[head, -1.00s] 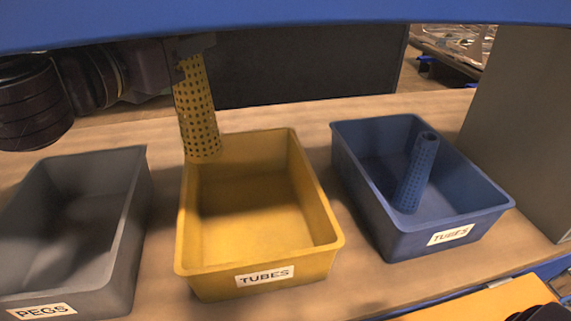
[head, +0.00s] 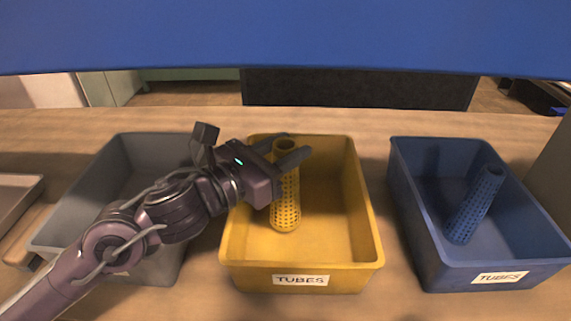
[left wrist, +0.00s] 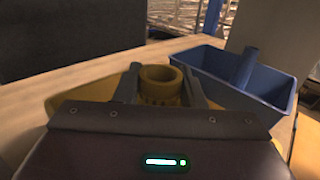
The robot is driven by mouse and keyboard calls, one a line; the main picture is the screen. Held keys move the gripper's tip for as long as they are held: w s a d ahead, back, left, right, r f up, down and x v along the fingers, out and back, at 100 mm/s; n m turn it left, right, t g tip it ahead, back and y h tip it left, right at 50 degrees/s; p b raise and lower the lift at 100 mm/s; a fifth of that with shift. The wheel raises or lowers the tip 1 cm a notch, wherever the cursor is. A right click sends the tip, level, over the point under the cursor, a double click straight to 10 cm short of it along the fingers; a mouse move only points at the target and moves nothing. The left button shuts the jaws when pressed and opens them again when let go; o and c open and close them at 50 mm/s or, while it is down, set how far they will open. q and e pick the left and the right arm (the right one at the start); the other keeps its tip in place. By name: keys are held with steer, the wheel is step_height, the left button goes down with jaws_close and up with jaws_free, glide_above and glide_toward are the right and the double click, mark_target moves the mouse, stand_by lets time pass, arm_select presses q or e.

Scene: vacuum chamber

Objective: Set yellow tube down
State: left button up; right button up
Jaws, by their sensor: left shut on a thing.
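The yellow perforated tube (head: 286,206) stands nearly upright inside the yellow bin (head: 371,232), toward its left side. My left gripper (head: 291,150) is shut on the tube near its upper end, coming in from the left. In the left wrist view the open top of the tube (left wrist: 160,78) shows between the two fingers. The tube's lower end is over or on the bin floor; I cannot tell whether it touches. My right gripper is not in view.
A blue bin (head: 419,258) on the right holds a leaning blue tube (head: 474,206). A grey bin (head: 150,270) stands on the left, partly behind my left arm. A grey tray (head: 18,195) lies at the far left. A blue beam (head: 290,35) crosses the top.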

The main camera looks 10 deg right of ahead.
mark_target(285, 186)
arm_select(q)
step_height(285, 186, down, 4)
steer(key=shift+f+p, duration=0.1)
steer(key=shift+p, duration=0.3)
steer(key=shift+f, duration=0.2)
steer(key=o, duration=1.2)
steer(key=shift+r, duration=0.15)
